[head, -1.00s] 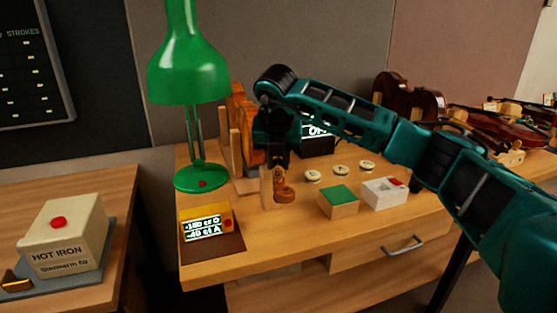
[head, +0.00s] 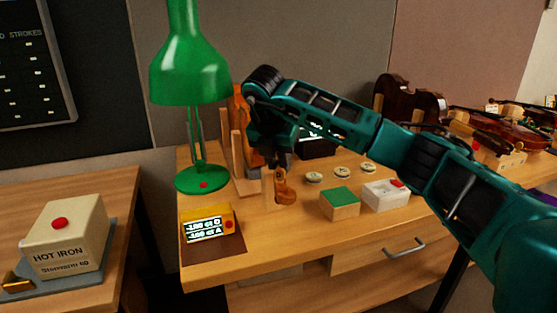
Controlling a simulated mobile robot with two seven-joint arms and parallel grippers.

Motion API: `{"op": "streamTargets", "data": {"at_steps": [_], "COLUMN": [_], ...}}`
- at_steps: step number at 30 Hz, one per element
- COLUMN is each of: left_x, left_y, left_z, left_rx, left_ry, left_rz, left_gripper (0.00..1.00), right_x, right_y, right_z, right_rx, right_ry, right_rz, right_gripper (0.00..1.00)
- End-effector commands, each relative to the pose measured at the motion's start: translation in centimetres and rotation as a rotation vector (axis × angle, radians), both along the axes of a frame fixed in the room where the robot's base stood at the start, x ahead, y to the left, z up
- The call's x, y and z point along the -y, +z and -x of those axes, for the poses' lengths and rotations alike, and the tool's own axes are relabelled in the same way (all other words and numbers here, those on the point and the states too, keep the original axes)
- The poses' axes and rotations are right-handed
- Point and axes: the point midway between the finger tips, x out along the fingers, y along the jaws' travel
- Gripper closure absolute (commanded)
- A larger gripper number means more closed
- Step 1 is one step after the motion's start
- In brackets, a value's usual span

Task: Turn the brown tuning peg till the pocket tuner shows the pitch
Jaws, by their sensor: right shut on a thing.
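The brown tuning peg (head: 284,186) is at the front of the wooden stand on the bench, beside a pale wooden post (head: 267,188). My right gripper (head: 279,168) points down onto it and is shut on it; the fingers and wrist hide part of it. The orange-brown violin (head: 240,112) stands behind, largely covered by my right wrist. My left gripper is out of view.
A green lamp (head: 190,75) stands left of the violin. Right of the peg are several round pale discs (head: 342,170), a green-topped block (head: 340,201) and a white box (head: 384,195). More violins (head: 490,128) lie at the far right. A hot iron (head: 65,235) stands on the left table.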

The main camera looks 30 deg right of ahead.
Motion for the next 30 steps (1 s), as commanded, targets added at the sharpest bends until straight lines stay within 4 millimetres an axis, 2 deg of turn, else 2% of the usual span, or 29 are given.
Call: {"op": "streamTargets", "data": {"at_steps": [2, 3, 10, 20, 23, 30], "left_x": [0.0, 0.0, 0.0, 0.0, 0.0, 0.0], "left_y": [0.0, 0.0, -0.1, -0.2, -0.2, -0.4], "left_z": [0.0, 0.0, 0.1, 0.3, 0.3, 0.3], "left_rx": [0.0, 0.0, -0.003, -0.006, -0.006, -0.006], "left_ry": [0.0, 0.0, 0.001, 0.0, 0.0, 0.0], "left_rz": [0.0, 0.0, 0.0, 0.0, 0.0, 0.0], "left_gripper": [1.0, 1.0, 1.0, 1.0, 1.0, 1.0], "right_x": [0.1, 0.1, 0.1, -0.1, -0.5, -2.1], "right_y": [0.1, 0.1, 0.1, 0.4, 1.6, 6.4], "right_z": [-0.1, -0.1, 0.0, 0.1, 0.3, 1.4], "right_rx": [0.004, 0.004, 0.002, 0.002, 0.005, 0.007], "right_ry": [-0.001, -0.001, 0.0, 0.002, 0.003, 0.003], "right_rz": [0.001, 0.001, 0.001, 0.0, -0.001, 0.0], "right_gripper": [1.0, 0.73, 0.51, 0.49, 0.49, 0.49]}}
